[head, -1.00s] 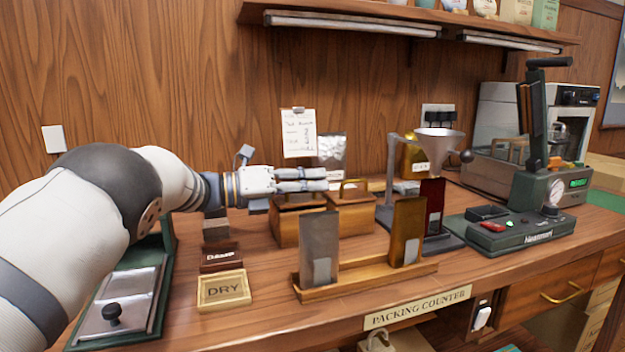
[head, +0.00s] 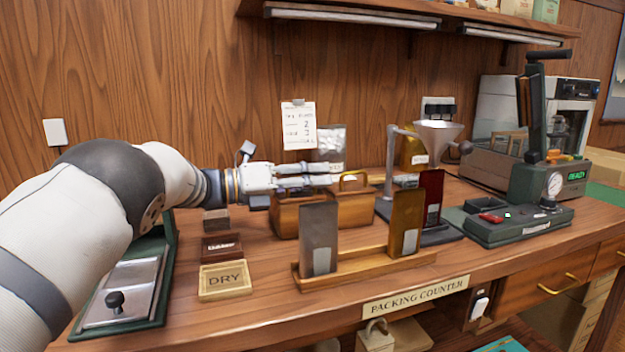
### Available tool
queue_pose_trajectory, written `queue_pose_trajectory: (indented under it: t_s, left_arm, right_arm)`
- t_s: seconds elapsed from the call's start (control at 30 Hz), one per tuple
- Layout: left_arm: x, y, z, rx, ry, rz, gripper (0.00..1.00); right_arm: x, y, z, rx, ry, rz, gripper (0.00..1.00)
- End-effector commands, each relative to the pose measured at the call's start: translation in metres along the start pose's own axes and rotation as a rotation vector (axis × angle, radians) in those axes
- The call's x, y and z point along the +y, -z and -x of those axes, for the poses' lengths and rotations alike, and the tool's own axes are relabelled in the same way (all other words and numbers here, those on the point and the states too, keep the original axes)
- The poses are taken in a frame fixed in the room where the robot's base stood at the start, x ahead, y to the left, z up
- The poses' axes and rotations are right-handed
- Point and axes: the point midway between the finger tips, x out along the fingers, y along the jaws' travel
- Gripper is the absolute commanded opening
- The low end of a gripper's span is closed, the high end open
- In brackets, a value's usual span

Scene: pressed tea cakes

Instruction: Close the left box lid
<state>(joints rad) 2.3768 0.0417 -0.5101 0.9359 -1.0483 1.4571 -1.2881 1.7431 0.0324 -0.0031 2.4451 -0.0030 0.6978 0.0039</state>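Two wooden boxes stand side by side at the back of the counter, the left box (head: 289,221) and the right box (head: 357,208). The right box has an arched handle (head: 354,176) on its top. My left gripper (head: 332,174) reaches in from the left, level, just above the left box, with its tips near the right box's handle. Its two fingers lie close together with nothing visible between them. The gripper covers much of the left box's top, so I cannot tell the lid's position or whether the fingers touch it. My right gripper is not in view.
In front of the boxes a wooden stand (head: 350,268) holds a grey packet and a brown one. A funnel stand (head: 440,137) and a green press (head: 520,222) are to the right. A DRY tray (head: 225,282) and a green-framed metal plate (head: 121,292) are at the left.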

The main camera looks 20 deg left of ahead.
Motion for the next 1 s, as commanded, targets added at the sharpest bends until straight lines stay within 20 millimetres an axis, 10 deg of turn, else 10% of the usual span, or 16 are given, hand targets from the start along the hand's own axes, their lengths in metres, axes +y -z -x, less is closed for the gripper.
queue_pose_trajectory:
  t_s: [1.0]
  left_arm:
    - [-0.066,-0.076,0.003,-0.001,-0.001,-0.001,0.27]
  right_arm:
    - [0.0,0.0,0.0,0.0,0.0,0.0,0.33]
